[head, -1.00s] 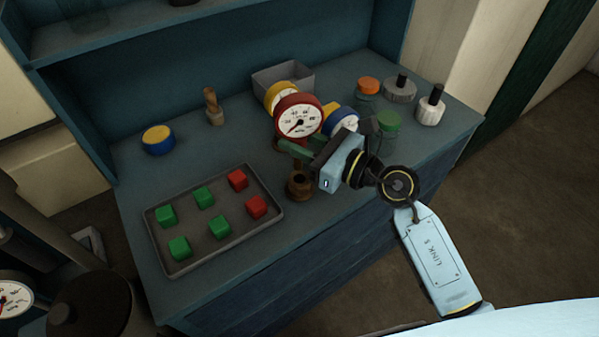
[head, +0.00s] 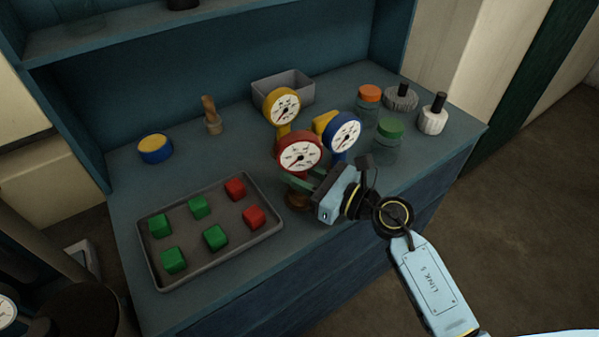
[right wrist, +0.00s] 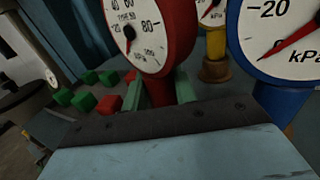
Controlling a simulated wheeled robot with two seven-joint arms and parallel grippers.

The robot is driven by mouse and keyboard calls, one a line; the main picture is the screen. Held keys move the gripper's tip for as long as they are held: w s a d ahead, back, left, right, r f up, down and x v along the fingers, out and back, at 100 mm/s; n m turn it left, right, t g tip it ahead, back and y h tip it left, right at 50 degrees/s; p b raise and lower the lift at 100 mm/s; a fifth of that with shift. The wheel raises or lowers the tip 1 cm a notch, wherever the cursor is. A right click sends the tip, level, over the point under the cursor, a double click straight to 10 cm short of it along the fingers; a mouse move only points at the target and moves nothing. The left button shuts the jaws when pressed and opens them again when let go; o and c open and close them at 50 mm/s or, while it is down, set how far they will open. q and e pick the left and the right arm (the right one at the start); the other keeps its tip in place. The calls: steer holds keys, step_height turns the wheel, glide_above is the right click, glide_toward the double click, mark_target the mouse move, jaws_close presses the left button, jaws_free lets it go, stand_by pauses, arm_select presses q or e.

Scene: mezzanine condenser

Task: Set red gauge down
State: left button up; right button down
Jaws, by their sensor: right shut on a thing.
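The red gauge (head: 299,152) has a round white dial facing the head camera. My right gripper (head: 307,180) is shut on its stem below the dial. In the right wrist view, the red gauge (right wrist: 158,35) stands between the green fingers (right wrist: 160,92). A brown round base (head: 296,201) shows below the gauge, partly hidden by the gripper. I cannot tell whether the gauge's lower end touches it. A yellow gauge (head: 282,106) stands behind the red one, and a blue gauge (head: 343,131) stands to its right. My left gripper is not in view.
A grey tray (head: 279,231) with several green and red cubes lies to the left. A grey bin (head: 297,81) stands behind the gauges. Jars with an orange lid (head: 370,93) and a green lid (head: 390,127) stand right. A blue-and-yellow round piece (head: 155,149) sits far left.

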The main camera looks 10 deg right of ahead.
steer(key=c, duration=1.1)
jaws_free()
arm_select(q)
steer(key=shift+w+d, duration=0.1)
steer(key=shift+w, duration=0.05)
arm_select(e)
steer(key=shift+r, duration=0.1)
steer(key=shift+s+d+r+p, duration=0.1)
steer(key=shift+s+d+p, duration=0.05)
steer(key=shift+p, duration=0.15)
steer(key=b+v, duration=0.1)
steer(key=v, duration=0.6)
steer(key=shift+s+d, duration=0.15)
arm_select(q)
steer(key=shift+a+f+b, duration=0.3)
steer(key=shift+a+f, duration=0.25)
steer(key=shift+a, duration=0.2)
arm_select(e)
steer(key=v, duration=0.4)
steer(key=shift+s, duration=0.1)
